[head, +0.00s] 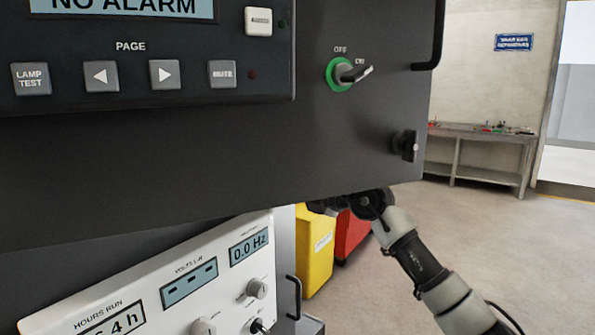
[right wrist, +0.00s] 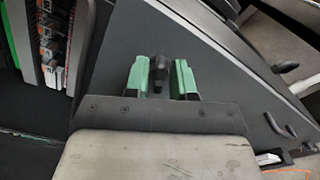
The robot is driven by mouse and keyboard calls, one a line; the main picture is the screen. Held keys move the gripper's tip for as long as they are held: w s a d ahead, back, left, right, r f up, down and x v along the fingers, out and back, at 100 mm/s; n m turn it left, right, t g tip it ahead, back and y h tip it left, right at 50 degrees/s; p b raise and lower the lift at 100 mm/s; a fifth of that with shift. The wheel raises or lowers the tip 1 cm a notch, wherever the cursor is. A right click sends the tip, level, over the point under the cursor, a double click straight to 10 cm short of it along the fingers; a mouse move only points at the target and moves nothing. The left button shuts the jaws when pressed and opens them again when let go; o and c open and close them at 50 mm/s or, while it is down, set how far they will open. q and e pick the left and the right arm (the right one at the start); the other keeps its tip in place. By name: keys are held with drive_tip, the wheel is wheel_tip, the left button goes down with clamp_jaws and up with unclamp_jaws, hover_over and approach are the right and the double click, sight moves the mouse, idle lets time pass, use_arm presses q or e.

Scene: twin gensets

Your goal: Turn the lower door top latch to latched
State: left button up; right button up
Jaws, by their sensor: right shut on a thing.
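My right gripper (right wrist: 162,79) shows in the right wrist view with its two green-padded fingers on either side of a small black latch handle (right wrist: 158,68). The fingers are shut on this handle, which stands out from a dark grey panel (right wrist: 205,60). In the head view my right arm reaches in from the lower right, and its wrist passes under the bottom edge of the dark upper door (head: 200,180). The fingertips and the held latch are hidden there behind that door. How far the latch is turned cannot be told. My left gripper is in neither view.
The upper door carries a green-ringed OFF/ON switch (head: 345,74), a black latch (head: 406,145) and a bar handle (head: 435,40). Below are a white gauge panel (head: 165,285), a yellow box (head: 315,250) and a red box (head: 352,232). Open floor lies at right, before a workbench (head: 480,135).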

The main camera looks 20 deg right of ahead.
drive_tip(key=shift+f+m+p, duration=0.15)
drive_tip(key=shift+m+p, duration=1.2)
drive_tip(key=shift+p, duration=0.65)
drive_tip(key=shift+f+m+p, duration=0.1)
drive_tip(key=shift+m+p, duration=1.25)
drive_tip(key=shift+p, duration=0.6)
drive_tip(key=o, duration=0.8)
drive_tip(key=shift+o, duration=0.2)
drive_tip(key=b+v, duration=0.3)
drive_tip(key=v, duration=0.8)
drive_tip(key=shift+w, duration=0.15)
